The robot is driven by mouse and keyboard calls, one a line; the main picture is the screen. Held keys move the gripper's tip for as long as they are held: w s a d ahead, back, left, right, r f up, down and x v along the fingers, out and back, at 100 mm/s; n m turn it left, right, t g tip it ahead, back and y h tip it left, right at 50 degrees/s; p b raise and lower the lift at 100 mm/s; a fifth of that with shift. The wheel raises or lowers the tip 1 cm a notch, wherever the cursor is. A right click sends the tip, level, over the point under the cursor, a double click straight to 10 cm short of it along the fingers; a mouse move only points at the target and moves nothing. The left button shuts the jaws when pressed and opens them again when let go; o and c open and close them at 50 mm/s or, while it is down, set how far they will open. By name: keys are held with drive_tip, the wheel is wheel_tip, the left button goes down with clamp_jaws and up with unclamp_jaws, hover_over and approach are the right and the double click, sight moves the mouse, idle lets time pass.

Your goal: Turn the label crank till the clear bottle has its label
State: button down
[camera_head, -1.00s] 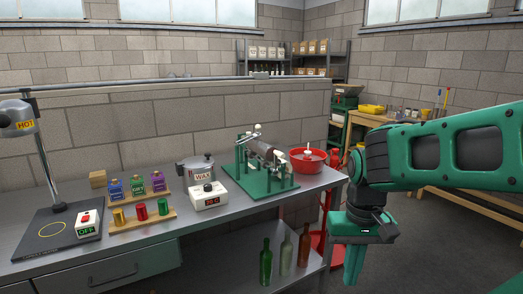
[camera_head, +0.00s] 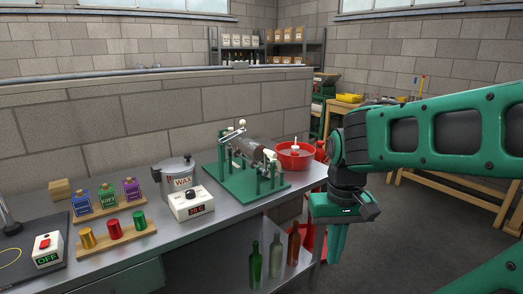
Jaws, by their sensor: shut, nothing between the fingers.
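The labelling machine, with a green base (camera_head: 222,180) and green posts, stands at the right part of the steel bench. A dark, brownish bottle-shaped cylinder (camera_head: 248,147) lies along it; I cannot tell whether it is the clear bottle or carries a label. A pale knob (camera_head: 271,155) at its right end and a light bar with pale ends at its left show; which is the crank is unclear. My gripper (camera_head: 334,250) points down, shut and empty, to the right of the bench and apart from the machine.
A red bowl (camera_head: 295,157) stands right of the machine. A wax pot (camera_head: 179,177) and white control box (camera_head: 191,204) stand left of it, with small jars and coloured capsules farther left. Bottles (camera_head: 275,252) stand on the shelf below. Floor at right is partly open.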

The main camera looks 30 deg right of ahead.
drive_tip(key=w+d+r+n+t+h, duration=0.1)
drive_tip(key=w+d+r, duration=0.1)
drive_tip(key=w+r, duration=0.4)
drive_tip(key=w+d+r+n+h, duration=0.1)
drive_tip(key=w+r+h, duration=0.15)
drive_tip(key=w, duration=0.55)
drive_tip(key=w+a+r+n+t+h, duration=0.1)
drive_tip(key=w+a+r+n+t, duration=0.15)
drive_tip(key=w+r, duration=0.5)
drive_tip(key=w+a+r+n+t+h, duration=0.1)
drive_tip(key=w+a+r, duration=0.35)
drive_tip(key=w, duration=0.55)
drive_tip(key=w+d+f, duration=0.3)
drive_tip(key=d+f, duration=0.5)
drive_tip(key=shift+w+d+f, duration=0.15)
drive_tip(key=shift+w+d, duration=0.05)
drive_tip(key=shift+d, duration=0.2)
drive_tip(key=shift+y, duration=0.35)
